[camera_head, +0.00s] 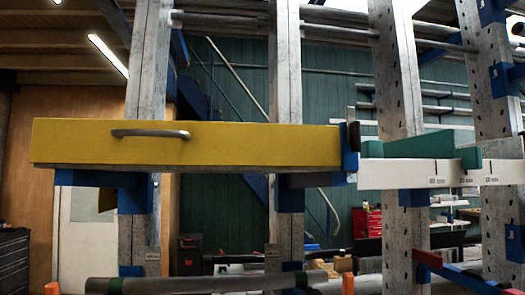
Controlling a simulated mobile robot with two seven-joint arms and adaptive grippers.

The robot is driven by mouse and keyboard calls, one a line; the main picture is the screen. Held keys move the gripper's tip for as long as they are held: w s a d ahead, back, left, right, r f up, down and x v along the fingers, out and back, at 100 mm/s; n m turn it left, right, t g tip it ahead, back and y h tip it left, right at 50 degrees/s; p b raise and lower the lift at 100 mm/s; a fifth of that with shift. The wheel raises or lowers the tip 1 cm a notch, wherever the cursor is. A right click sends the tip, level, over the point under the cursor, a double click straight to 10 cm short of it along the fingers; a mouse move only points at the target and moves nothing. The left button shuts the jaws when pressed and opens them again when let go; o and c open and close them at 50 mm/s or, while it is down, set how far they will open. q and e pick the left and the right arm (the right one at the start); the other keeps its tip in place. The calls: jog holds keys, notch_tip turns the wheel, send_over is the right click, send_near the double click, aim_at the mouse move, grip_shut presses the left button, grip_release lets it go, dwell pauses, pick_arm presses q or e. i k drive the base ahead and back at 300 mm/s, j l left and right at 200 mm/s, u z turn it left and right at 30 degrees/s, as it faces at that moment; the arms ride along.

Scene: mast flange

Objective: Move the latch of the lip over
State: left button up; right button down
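A long yellow panel or box (230,145) with a curved grey handle (150,133) lies across blue rack arms in the middle left. At its right end stands a blue upright piece (349,163) with a small black part (354,138) and a thin pale upright strip at its top. I cannot tell for certain whether this is the latch or the lip. Neither of my grippers shows in the view, and nothing is seen touching the yellow piece or its blue end.
Perforated grey rack posts (285,80) stand across the view. Right of the yellow piece, a white marked beam (400,175) carries a green channel-like piece (420,146). A grey pipe (200,284) lies low in front. A red cabinet (366,222) stands behind.

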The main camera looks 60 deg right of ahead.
aim_at(353, 126)
jog(key=z, duration=2.6)
